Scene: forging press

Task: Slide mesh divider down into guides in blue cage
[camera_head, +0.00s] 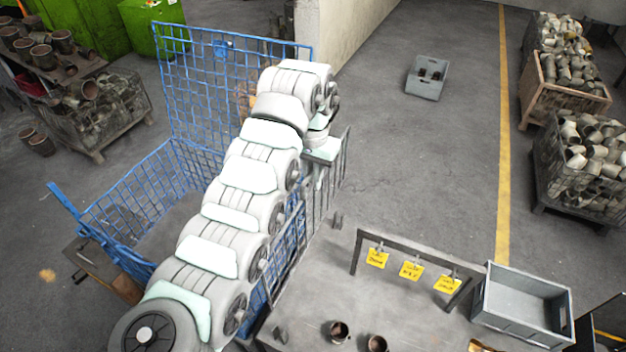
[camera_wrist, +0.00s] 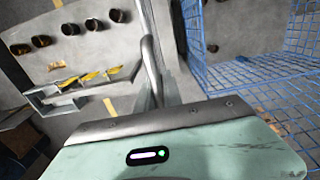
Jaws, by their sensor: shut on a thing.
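The blue cage (camera_head: 125,195) stands left of centre in the head view, with a tall mesh panel at its back. Its mesh also shows at the right of the wrist view (camera_wrist: 265,75). My gripper (camera_head: 321,168) is shut on the grey mesh divider (camera_head: 312,203), which hangs with its bars near vertical at the cage's right side. My arm hides much of the cage and part of the divider. In the wrist view a grey rod (camera_wrist: 150,60) runs up from my gripper (camera_wrist: 160,98). The guides cannot be made out, nor whether the divider touches them.
A grey workbench (camera_head: 310,300) with dark cups, a rail of yellow tags (camera_head: 411,270) and a grey bin (camera_head: 522,308) stands at lower right. A small grey crate (camera_head: 427,78) lies on the floor beyond. Parts crates (camera_head: 565,95) line the right. Floor between is clear.

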